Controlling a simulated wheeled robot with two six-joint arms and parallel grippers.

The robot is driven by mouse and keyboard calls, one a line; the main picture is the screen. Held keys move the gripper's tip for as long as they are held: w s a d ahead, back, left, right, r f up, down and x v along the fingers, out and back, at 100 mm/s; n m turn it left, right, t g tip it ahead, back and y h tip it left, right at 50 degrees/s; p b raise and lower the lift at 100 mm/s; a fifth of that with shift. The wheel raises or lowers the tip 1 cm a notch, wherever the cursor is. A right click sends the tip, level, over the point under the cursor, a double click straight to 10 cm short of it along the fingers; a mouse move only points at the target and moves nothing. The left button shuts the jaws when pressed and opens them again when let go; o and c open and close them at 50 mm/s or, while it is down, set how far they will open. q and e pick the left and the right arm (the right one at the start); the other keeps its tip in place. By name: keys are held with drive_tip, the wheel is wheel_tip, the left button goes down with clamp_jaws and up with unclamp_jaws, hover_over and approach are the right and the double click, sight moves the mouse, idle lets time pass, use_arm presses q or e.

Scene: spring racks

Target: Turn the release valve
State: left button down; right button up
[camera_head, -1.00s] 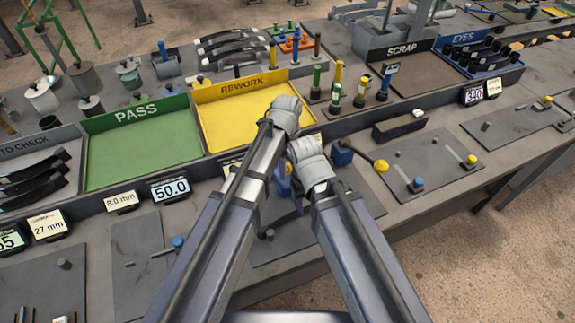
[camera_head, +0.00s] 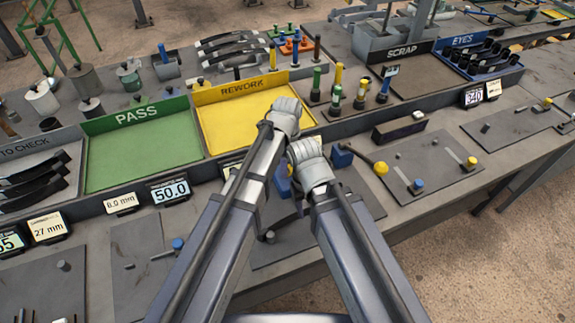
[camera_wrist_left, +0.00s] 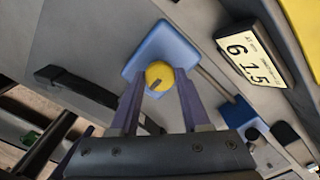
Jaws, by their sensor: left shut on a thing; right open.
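In the left wrist view, a round yellow knob (camera_wrist_left: 159,76) with a dark slot sits on a blue block (camera_wrist_left: 162,45); it looks like the release valve. My left gripper (camera_wrist_left: 157,90) has its two fingers on either side of the knob and is shut on it. In the head view, my left wrist hides most of this spot; a bit of blue (camera_head: 282,182) shows between my arms. My right gripper (camera_head: 312,168) is just right of and below the left one. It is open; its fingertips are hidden.
The yellow REWORK tray (camera_head: 225,125) and green PASS tray (camera_head: 145,155) lie behind. To the right are a blue block (camera_head: 341,156), a yellow ball knob (camera_head: 381,168) and a dark bar (camera_head: 392,131).

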use_arm(q)
drive_tip(key=n, duration=0.9)
drive_tip(key=shift+n, duration=0.3)
drive_tip(key=n, duration=0.4)
drive_tip(key=shift+n, duration=2)
drive_tip(key=shift+c, duration=1.8)
unclamp_jaws()
